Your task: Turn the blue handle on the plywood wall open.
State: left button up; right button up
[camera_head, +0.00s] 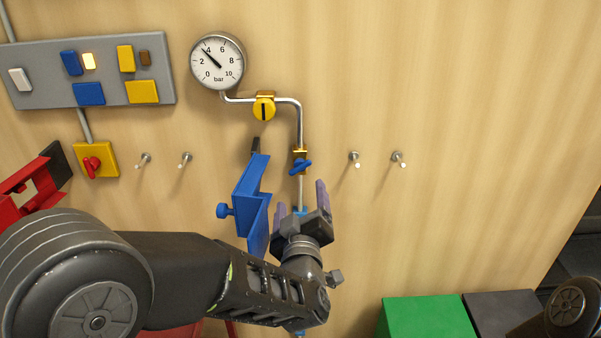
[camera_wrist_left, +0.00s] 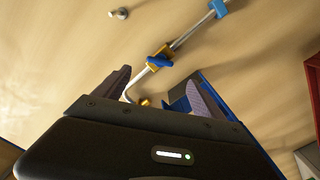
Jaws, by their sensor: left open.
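The blue handle (camera_head: 301,166) sits on a brass valve on a thin vertical pipe on the plywood wall. It lies slantwise, roughly across the pipe. In the left wrist view the blue handle (camera_wrist_left: 159,62) shows just beyond the fingertips, near the middle of the gap. My left gripper (camera_head: 298,198) is open and empty, just below the handle in the head view, with its fingers pointing up toward it. It also shows in the left wrist view (camera_wrist_left: 158,84). I see no contact between fingers and handle. My right gripper is not in view.
A blue bracket (camera_head: 249,193) stands close left of the left gripper. Pegs (camera_head: 354,156) stick out to the right. A green box (camera_head: 425,317) is at lower right.

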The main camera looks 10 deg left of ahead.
aim_at(300, 170)
pick_arm(q)
jog(key=p+x, duration=0.1)
jog(key=x, duration=0.9)
jog(key=shift+w+a, duration=0.1)
jog(key=shift+w, duration=0.1)
jog(key=shift+c, duration=0.6)
jog(key=c, duration=1.2)
jog(key=shift+c, duration=0.2)
